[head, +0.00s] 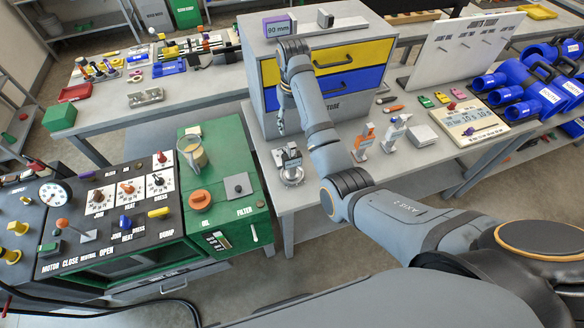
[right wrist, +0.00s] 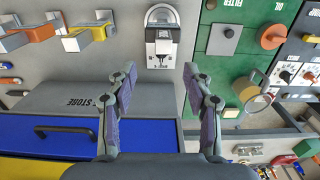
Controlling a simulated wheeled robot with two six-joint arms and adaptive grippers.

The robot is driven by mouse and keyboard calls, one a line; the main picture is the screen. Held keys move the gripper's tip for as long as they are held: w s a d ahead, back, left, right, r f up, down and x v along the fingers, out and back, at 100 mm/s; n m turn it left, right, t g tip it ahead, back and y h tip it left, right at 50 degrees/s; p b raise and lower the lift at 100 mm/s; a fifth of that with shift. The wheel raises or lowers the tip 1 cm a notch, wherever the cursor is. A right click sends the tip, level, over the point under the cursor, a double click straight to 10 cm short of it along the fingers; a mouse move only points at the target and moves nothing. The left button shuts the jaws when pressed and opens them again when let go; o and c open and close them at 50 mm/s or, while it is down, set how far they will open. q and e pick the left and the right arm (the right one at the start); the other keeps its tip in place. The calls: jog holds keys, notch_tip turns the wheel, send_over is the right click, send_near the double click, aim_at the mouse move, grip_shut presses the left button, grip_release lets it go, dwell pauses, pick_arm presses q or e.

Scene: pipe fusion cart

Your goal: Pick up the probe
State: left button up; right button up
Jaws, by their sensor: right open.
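What looks like the probe (head: 291,167), a small grey-and-black device with a round metal ring, stands at the left front of the grey bench, near the drawer cabinet. It also shows in the right wrist view (right wrist: 162,38), top centre, just beyond the gap between my fingertips. My right gripper (head: 281,126) hangs above and behind it in the head view, beside the cabinet's front left edge. In the right wrist view its two fingers (right wrist: 160,86) are spread wide with nothing between them. My left gripper is not in view.
The drawer cabinet (head: 270,72) with yellow and blue drawers stands close behind. The green filter box (head: 222,158) and dark control panel (head: 105,185) lie left. The bench's front edge is near.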

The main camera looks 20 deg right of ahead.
aim_at(292, 145)
notch_tip(292, 145, down, 2)
jog(key=shift+f+b, duration=0.2)
jog(key=shift+b, duration=0.5)
jog(key=shift+f+p, duration=0.25)
jog(key=shift+p, duration=0.05)
jog(key=shift+f+p, duration=0.3)
jog(key=shift+f, duration=0.65)
jog(key=p, duration=0.1)
jog(key=f+p, duration=0.1)
jog(key=f, duration=0.1)
jog(key=shift+s+a+f+p, duration=0.2)
jog(key=shift+s+a+p, duration=0.1)
jog(key=shift+s+p, duration=0.1)
notch_tip(292, 145, down, 2)
jog(key=shift+w+f, duration=0.1)
jog(key=shift+f, duration=0.1)
jog(key=shift+w+f, duration=0.1)
jog(key=shift+f, duration=0.1)
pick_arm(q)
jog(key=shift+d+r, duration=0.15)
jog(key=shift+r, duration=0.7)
pick_arm(e)
grip_shut()
